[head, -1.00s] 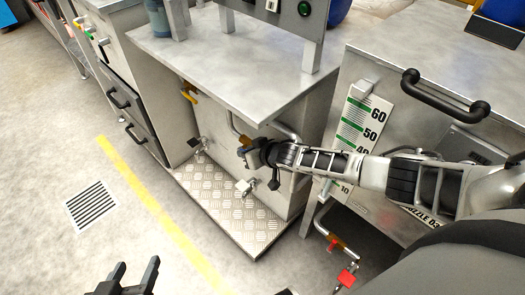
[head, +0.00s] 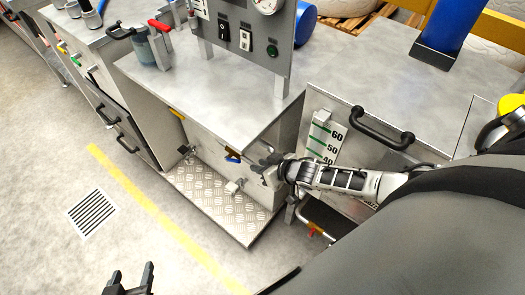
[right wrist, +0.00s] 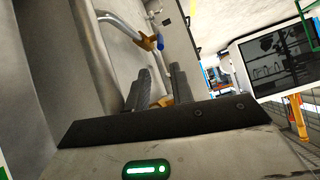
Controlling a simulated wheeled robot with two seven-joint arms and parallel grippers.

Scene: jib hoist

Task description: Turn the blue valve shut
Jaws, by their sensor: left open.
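The blue valve (head: 232,157) sits on a pipe on the front of the middle cabinet, above the tread-plate step. Its blue handle also shows in the right wrist view (right wrist: 161,42), on a brass-coloured body at the end of a grey pipe. I cannot tell the handle's angle to the pipe for sure. My right gripper (head: 262,170) is just right of the valve, apart from it. Its two fingers (right wrist: 158,82) stand apart in the right wrist view, with the blue handle beyond them. My left gripper (head: 132,277) is open and empty above the floor at bottom left.
A yellow-handled valve (head: 177,114) is on the same cabinet, further left. A red-handled valve (head: 314,232) is low on the right. The tread-plate step (head: 205,195) juts out below. A black handle (head: 382,130) sticks out at the right cabinet. The floor at left is clear.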

